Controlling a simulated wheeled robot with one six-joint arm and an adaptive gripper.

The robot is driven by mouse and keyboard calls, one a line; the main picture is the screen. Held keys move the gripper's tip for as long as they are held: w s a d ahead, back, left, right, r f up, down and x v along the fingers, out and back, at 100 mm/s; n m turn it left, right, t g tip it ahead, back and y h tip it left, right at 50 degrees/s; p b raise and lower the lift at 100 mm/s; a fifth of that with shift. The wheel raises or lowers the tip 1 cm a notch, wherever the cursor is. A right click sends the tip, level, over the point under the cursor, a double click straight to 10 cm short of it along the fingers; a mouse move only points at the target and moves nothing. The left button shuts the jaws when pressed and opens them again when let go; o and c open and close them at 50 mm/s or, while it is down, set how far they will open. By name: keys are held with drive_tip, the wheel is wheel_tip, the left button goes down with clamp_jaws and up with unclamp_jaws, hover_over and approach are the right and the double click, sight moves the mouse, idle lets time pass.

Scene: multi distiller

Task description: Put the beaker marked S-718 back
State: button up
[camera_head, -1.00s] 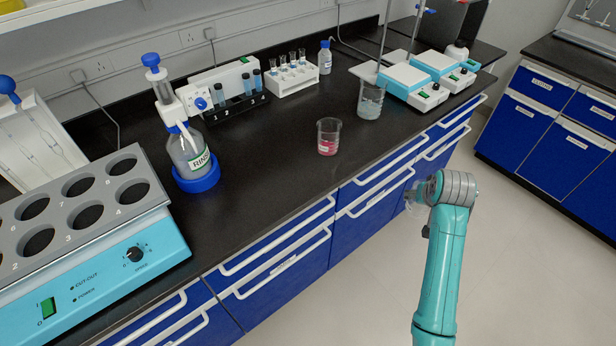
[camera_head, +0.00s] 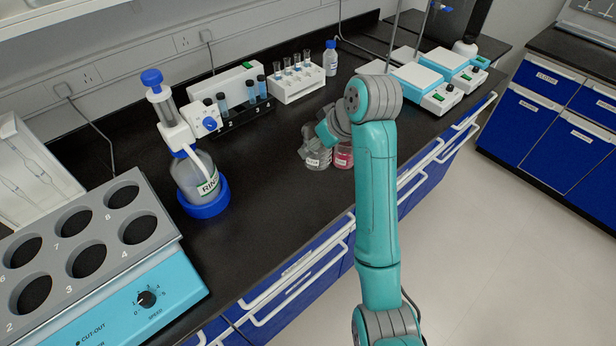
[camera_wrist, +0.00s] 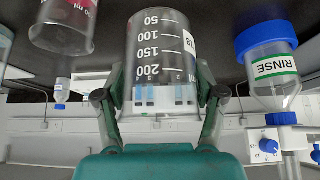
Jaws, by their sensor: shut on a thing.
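A clear glass beaker (camera_wrist: 160,60) with white graduations fills the middle of the wrist view, which is upside down. Its white label shows only the end, "18". My gripper (camera_wrist: 160,95) is shut on it, one finger on each side. In the head view the held beaker (camera_head: 317,157) is over the black bench, just left of a beaker with pink-red contents (camera_head: 343,157). My arm hides most of the gripper there. I cannot tell whether the held beaker touches the bench. The pink beaker also shows in the wrist view (camera_wrist: 66,28).
The RINSE bottle (camera_head: 195,178) in its blue base stands left of the held beaker. A tube rack (camera_head: 297,85) and a device with dark vials (camera_head: 237,105) stand behind. Stirrer plates (camera_head: 417,76) are at the back right.

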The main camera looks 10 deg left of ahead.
sight(315, 159)
drive_tip(key=f, duration=0.5)
drive_tip(key=shift+a, duration=0.3)
drive_tip(key=shift+f, duration=2.35)
drive_tip(key=shift+f, duration=0.1)
drive_tip(key=o, duration=1.3)
drive_tip(key=shift+o, duration=0.2)
